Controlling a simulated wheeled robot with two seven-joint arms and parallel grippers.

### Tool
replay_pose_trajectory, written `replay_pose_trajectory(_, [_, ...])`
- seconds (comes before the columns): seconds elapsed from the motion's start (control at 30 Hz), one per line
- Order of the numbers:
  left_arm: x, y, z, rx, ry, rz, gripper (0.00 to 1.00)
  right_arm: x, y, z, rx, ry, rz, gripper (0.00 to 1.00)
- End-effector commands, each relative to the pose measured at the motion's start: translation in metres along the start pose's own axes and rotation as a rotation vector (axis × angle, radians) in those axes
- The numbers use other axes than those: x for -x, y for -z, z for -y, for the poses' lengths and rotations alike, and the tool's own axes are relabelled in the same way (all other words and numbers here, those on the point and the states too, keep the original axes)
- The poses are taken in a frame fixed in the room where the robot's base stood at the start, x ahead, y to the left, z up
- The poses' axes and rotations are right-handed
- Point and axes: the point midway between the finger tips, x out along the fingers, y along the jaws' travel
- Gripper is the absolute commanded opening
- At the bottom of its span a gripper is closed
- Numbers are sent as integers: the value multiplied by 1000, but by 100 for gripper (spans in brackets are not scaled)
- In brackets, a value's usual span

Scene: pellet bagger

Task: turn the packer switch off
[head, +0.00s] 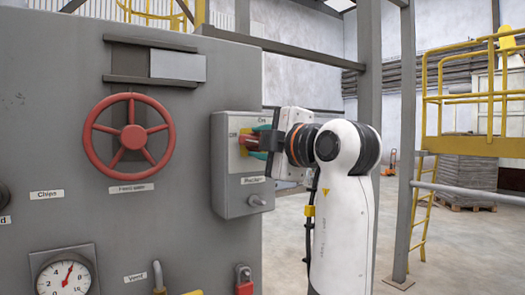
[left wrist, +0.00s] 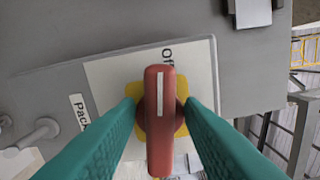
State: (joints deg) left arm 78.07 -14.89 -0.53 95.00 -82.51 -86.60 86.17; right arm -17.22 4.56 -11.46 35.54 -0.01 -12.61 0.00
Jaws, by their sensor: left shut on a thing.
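The packer switch is a red handle (head: 246,141) on a yellow base, on the face of a grey box (head: 228,190) at the cabinet's right edge. The plate reads "Off" at the left and "On" at upper right, with a "Packer" label below. In the left wrist view the red handle (left wrist: 160,130) stands between my two teal fingers, its white-marked end beside the "Off" lettering. My left gripper (head: 262,141) is shut on the handle; its fingers are partly hidden in the head view. My right gripper is not in view.
A red handwheel (head: 131,134) labelled as a feed valve is left of the box. A gauge (head: 65,272) and a red padlock-like part (head: 244,280) sit lower on the cabinet. A grey post (head: 369,70) stands behind my arm.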

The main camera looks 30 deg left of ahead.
Motion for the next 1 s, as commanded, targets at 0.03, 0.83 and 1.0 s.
replay_pose_trajectory(0.03, [0,0,-2,30,-3,-1,12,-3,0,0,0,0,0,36])
replay_pose_trajectory(0.83, [0,0,-3,191,-3,1,12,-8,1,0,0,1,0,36])
replay_pose_trajectory(1.0, [0,0,-3,190,-3,1,40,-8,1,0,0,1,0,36])
